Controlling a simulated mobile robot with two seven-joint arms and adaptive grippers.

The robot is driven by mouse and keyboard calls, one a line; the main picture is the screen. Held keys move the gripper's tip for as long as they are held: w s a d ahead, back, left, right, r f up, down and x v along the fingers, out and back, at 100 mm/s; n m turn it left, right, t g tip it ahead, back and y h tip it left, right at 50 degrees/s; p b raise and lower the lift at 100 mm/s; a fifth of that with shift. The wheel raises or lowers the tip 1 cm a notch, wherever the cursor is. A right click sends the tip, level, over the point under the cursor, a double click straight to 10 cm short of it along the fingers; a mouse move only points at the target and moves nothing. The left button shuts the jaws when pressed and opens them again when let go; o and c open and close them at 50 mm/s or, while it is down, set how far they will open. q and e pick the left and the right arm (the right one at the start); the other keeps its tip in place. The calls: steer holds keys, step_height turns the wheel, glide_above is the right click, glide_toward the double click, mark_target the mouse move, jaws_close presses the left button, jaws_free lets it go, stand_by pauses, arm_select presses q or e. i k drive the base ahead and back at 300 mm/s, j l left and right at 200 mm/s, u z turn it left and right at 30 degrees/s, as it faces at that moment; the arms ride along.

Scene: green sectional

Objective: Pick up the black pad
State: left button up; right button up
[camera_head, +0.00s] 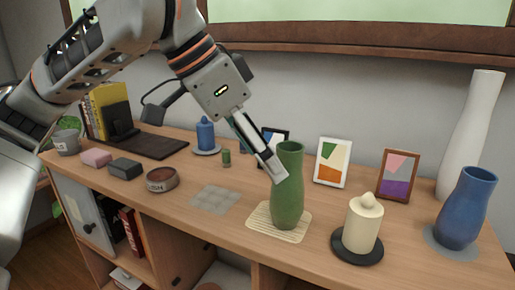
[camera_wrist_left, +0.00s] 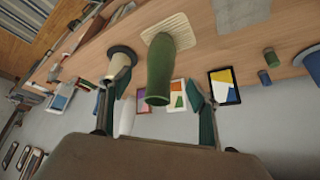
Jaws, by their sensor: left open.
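A round black pad (camera_head: 357,252) lies on the desk at the right, under a cream lidded jar (camera_head: 362,222). In the left wrist view the dark pad (camera_wrist_left: 121,50) shows around the base of the jar (camera_wrist_left: 118,67). My left gripper (camera_head: 268,162) is up and to the left of the pad, beside the top of a green vase (camera_head: 288,190). In the wrist view its fingers (camera_wrist_left: 153,90) are apart, with the green vase (camera_wrist_left: 160,65) showing between them. I cannot tell whether they touch it. My right gripper is not in view.
The vase stands on a cream slatted mat (camera_head: 265,225). A blue vase (camera_head: 465,207) and a tall white vase (camera_head: 470,135) stand right. Picture frames (camera_head: 332,162) line the back. A grey tiled mat (camera_head: 215,199) lies left of the vase. The desk front between vase and jar is bare.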

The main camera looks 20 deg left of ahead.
mark_target(127, 168)
steer(key=k, duration=1)
